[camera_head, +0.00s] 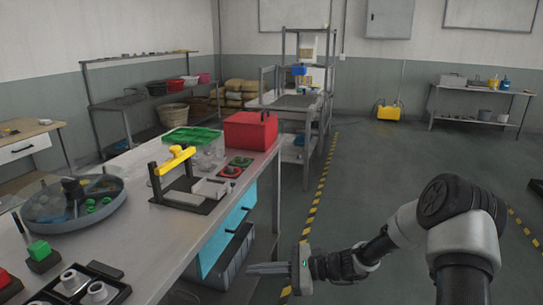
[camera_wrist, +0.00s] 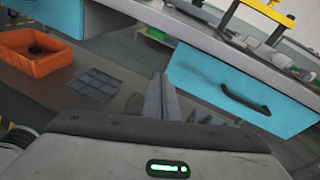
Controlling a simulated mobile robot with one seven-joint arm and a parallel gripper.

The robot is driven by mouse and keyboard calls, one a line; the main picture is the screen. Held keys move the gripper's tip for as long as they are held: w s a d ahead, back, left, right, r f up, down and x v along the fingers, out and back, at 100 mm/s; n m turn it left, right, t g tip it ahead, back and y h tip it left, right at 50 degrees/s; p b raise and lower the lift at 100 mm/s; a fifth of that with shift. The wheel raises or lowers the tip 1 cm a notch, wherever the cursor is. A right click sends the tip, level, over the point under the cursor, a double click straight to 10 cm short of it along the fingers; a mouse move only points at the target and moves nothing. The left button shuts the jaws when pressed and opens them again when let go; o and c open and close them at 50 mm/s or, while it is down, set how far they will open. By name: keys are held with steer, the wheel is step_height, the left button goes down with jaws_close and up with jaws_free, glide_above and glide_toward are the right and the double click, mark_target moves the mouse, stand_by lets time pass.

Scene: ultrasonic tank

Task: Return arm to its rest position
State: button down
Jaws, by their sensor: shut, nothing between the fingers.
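My arm reaches in from the lower right of the head view. My gripper (camera_head: 250,269) points left, low beside the front edge of the workbench (camera_head: 230,172). Its fingers are shut together with nothing between them. In the wrist view my gripper (camera_wrist: 162,98) also shows closed, with the blue drawer front (camera_wrist: 225,90) and its dark handle just beyond to the right. The fingers appear apart from the bench, though the exact gap is hard to tell.
The bench holds a round tray (camera_head: 70,205), a yellow-handled press (camera_head: 174,160), a red box (camera_head: 250,131) and a green-lidded container (camera_head: 190,138). Under it, an orange bin (camera_wrist: 35,60) and a grey divided tray (camera_wrist: 95,83) show. Open floor (camera_head: 385,165) lies right of the bench.

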steer(key=s+d+r+n+t+h, duration=0.2)
steer(key=s+d+r+n+h, duration=0.65)
steer(key=s+r, duration=0.35)
steer(key=s+d+r+n+t+h, duration=0.2)
steer(key=s+d+r+n+h, duration=0.6)
steer(key=s+r, duration=0.45)
step_height(320, 180, up, 18)
steer(key=s+d+p, duration=0.1)
steer(key=p, duration=1.8)
steer(key=shift+s+d+y, duration=0.15)
steer(key=shift+d+y, duration=0.2)
